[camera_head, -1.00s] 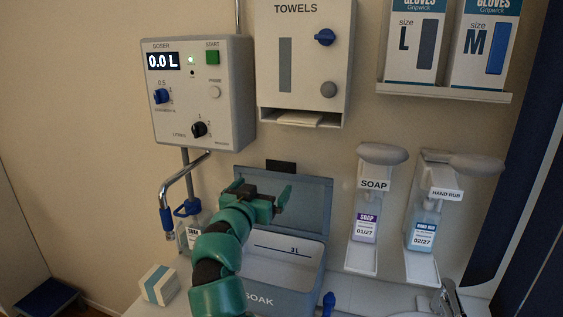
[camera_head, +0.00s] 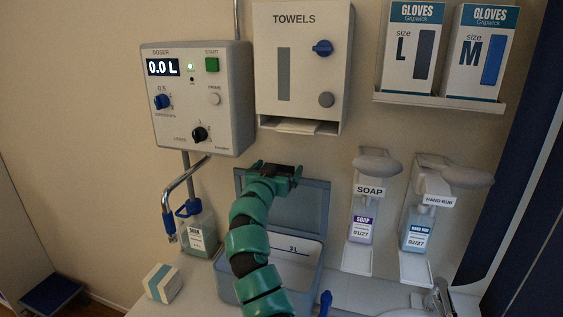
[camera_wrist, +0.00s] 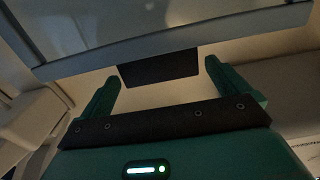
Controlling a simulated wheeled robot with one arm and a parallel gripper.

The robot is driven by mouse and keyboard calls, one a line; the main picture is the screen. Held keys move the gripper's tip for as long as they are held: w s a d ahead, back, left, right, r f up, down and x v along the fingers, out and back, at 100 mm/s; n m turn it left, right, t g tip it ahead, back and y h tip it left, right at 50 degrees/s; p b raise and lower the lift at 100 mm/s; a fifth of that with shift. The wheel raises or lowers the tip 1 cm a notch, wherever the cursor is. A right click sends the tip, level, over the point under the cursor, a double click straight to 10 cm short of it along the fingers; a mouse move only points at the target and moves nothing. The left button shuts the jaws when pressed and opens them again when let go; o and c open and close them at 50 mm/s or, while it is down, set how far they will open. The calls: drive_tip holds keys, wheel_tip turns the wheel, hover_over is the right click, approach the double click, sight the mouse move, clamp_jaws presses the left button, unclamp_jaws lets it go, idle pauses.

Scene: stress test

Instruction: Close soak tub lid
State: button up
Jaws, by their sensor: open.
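The soak tub (camera_head: 291,265) stands on the counter. Its grey-blue lid (camera_head: 305,208) is raised upright at the back against the wall side. My gripper (camera_head: 276,168) is at the top edge of the lid, and my green arm hides part of the lid and the tub's left side. In the wrist view my gripper (camera_wrist: 160,80) has its two green fingers spread wide. A dark tab on the lid's edge (camera_wrist: 160,68) lies between the fingertips, with space on both sides. I cannot tell whether anything touches.
A doser box (camera_head: 197,98) and a towel dispenser (camera_head: 302,65) hang above. A soak bottle (camera_head: 198,238) stands left of the tub, under the doser's spout (camera_head: 185,182). A small white-and-blue box (camera_head: 161,283) is front left. Soap (camera_head: 362,228) and hand rub (camera_head: 416,230) dispensers are on the right.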

drive_tip(key=shift+w+d, duration=0.25)
drive_tip(key=shift+w, duration=0.25)
drive_tip(key=shift+w+d, duration=0.1)
drive_tip(key=shift+w, duration=0.25)
drive_tip(key=shift+p+x, duration=0.4)
drive_tip(key=shift+x, duration=0.4)
drive_tip(key=shift+f, duration=0.1)
drive_tip(key=shift+c, duration=0.2)
